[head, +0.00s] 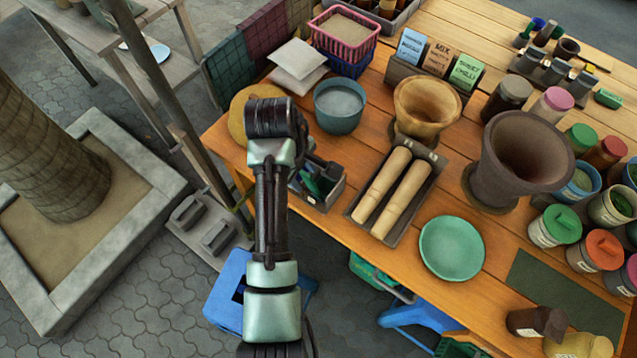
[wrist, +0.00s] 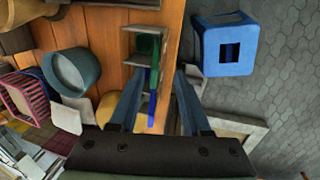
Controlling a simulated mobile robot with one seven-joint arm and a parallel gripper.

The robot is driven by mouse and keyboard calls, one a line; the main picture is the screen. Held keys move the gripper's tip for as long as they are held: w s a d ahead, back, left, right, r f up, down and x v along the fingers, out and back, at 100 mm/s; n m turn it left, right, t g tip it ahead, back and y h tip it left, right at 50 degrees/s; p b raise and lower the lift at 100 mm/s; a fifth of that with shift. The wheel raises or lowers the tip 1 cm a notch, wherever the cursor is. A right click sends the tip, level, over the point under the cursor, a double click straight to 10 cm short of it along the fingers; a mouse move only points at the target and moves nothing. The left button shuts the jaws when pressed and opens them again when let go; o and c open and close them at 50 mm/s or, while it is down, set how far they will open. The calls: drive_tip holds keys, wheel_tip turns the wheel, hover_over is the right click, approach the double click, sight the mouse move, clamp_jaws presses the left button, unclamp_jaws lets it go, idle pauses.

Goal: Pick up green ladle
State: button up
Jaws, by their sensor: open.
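A small box (wrist: 128,45) at the table's edge holds utensils. A green piece (wrist: 154,78), which looks like the green ladle, stands in it with a blue handle-like piece (wrist: 150,108) beside it. In the head view, the green piece (head: 312,184) is partly hidden by my arm. My gripper (wrist: 158,80) is open and empty in the wrist view. Its two fingers lie to either side of the green and blue pieces, and I cannot tell how far off they are. In the head view, the fingertips are hard to make out.
A teal bowl (head: 339,106) stands behind the box. A tray (head: 408,200) with two wooden pestles lies to its right. A clay mortar (head: 426,103) and a dark mortar (head: 517,160) stand farther right. A blue stool (head: 232,290) is on the floor below the table edge.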

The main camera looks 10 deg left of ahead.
sight(312, 189)
drive_tip(key=shift+w+p+x, duration=0.2)
drive_tip(key=shift+x, duration=1.95)
drive_tip(key=shift+w+p+x, duration=0.15)
drive_tip(key=shift+p+x, duration=0.05)
drive_tip(key=shift+x, duration=1.95)
drive_tip(key=shift+d+r, duration=0.1)
clamp_jaws()
